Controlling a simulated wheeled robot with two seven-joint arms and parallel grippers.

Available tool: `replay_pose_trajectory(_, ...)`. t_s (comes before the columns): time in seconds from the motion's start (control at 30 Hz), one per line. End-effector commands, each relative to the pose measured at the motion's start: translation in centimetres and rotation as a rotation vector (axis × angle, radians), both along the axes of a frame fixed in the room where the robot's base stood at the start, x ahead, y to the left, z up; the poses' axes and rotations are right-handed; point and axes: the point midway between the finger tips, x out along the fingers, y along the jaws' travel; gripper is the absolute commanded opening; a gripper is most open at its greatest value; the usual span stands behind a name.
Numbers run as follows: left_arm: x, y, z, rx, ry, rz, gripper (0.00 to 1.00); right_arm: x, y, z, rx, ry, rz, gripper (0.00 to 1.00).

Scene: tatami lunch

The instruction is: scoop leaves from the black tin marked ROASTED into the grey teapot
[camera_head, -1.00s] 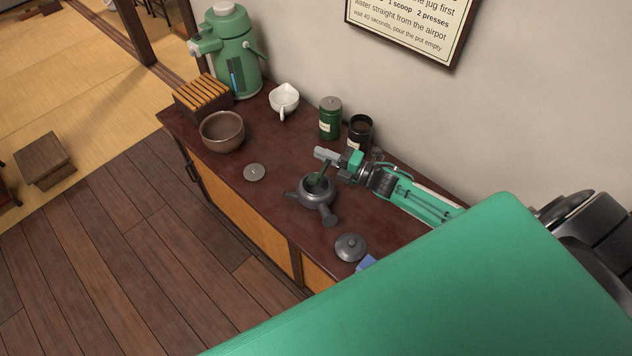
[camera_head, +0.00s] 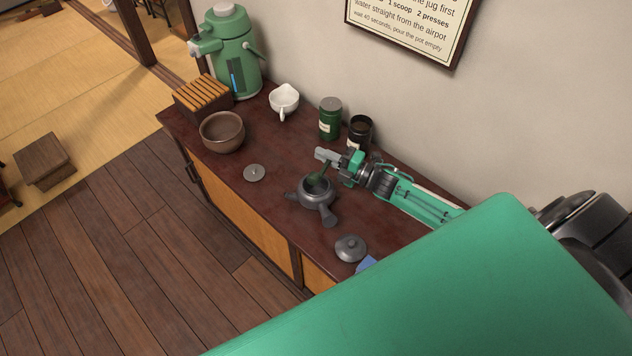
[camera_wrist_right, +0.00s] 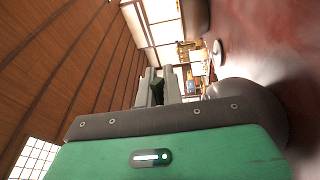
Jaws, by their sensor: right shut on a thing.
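The grey teapot (camera_head: 317,198) stands lidless on the dark red cabinet top, its side handle pointing toward the front. My right gripper (camera_head: 328,155) is above the teapot, shut on a dark green scoop (camera_head: 316,178) whose lower end dips into the teapot's mouth. Whether leaves are in the scoop cannot be seen. The black tin (camera_head: 360,131) stands open behind my right gripper, its label partly hidden. In the right wrist view the fingers (camera_wrist_right: 157,88) are close together around a dark piece. My left gripper is not in view.
The grey teapot lid (camera_head: 351,247) and a tin lid (camera_head: 254,173) lie on the cabinet top. A closed green tin (camera_head: 330,119), white jug (camera_head: 284,99), brown bowl (camera_head: 222,132), slatted wooden box (camera_head: 203,95) and green airpot (camera_head: 237,55) stand at the back and left. A blue thing (camera_head: 366,264) lies at the right.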

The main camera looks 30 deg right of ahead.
Motion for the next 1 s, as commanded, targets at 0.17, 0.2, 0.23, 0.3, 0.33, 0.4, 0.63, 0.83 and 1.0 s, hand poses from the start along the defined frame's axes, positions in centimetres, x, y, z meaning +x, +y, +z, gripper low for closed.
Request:
replay_pose_trajectory(0.17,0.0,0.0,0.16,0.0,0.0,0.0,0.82,0.04,-0.04,0.11,0.021,0.013,0.0,0.0)
replay_pose_trajectory(0.2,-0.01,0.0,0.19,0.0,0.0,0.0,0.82,0.04,-0.05,0.13,0.025,0.016,-0.001,0.0)
replay_pose_trajectory(0.23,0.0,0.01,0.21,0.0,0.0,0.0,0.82,0.05,-0.06,0.14,0.029,0.019,0.0,0.0)
replay_pose_trajectory(0.3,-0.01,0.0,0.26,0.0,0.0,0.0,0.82,0.07,-0.07,0.18,0.036,0.024,0.0,0.0)
replay_pose_trajectory(0.33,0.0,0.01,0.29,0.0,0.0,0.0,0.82,0.06,-0.09,0.19,0.039,0.026,0.0,0.0)
replay_pose_trajectory(0.4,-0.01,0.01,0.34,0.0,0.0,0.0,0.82,0.08,-0.09,0.22,0.048,0.032,0.0,0.0)
replay_pose_trajectory(0.63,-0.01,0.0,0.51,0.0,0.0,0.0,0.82,0.11,-0.14,0.32,0.073,0.048,0.0,0.0)
replay_pose_trajectory(0.83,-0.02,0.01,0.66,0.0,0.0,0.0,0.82,0.15,-0.19,0.39,0.095,0.063,0.0,0.0)
replay_pose_trajectory(1.0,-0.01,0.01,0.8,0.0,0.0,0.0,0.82,0.16,-0.21,0.46,0.116,0.076,-0.001,0.0)
